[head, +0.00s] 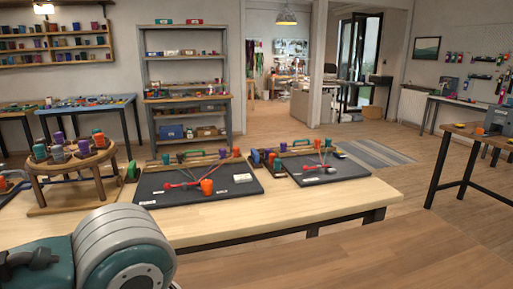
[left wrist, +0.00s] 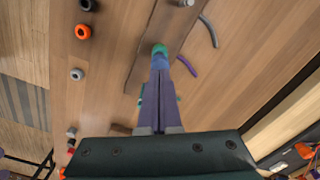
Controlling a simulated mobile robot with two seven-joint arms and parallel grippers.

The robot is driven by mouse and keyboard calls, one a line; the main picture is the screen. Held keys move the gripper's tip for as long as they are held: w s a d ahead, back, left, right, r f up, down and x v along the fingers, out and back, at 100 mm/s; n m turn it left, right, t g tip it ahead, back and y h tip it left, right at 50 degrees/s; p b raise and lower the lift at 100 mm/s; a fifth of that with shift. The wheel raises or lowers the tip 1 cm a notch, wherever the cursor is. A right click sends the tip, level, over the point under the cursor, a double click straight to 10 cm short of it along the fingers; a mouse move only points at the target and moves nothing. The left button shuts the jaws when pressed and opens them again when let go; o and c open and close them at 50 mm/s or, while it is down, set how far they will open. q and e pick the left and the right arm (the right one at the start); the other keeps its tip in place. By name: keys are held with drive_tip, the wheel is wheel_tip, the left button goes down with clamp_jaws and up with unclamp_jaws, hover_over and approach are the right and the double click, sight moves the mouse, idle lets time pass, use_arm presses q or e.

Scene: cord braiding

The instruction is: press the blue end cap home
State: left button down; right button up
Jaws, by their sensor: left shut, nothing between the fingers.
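In the left wrist view my left gripper (left wrist: 160,68) is shut, its two dark fingers side by side with nothing between them. Its tips point at a small blue piece (left wrist: 160,61) with a teal-green round piece (left wrist: 159,48) just beyond it. The blue piece may be the blue end cap; the fingers partly cover it. I cannot tell whether the tips touch it or how far it is seated. In the head view neither gripper shows, and no end cap can be made out for sure.
In the wrist view an orange ring (left wrist: 83,32), a grey piece (left wrist: 77,74) and a purple curved strip (left wrist: 187,65) lie on wood. In the head view dark boards (head: 200,188) with cords lie on a pale table (head: 290,212); a round wooden stand (head: 75,167) holds colored spools.

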use_arm(q)
drive_tip(key=shift+f+b, duration=0.7)
drive_tip(key=shift+f, duration=0.4)
idle(0.4)
drive_tip(key=shift+r, duration=0.15)
wheel_tip(320, 180, up, 8)
drive_tip(key=p, duration=0.9)
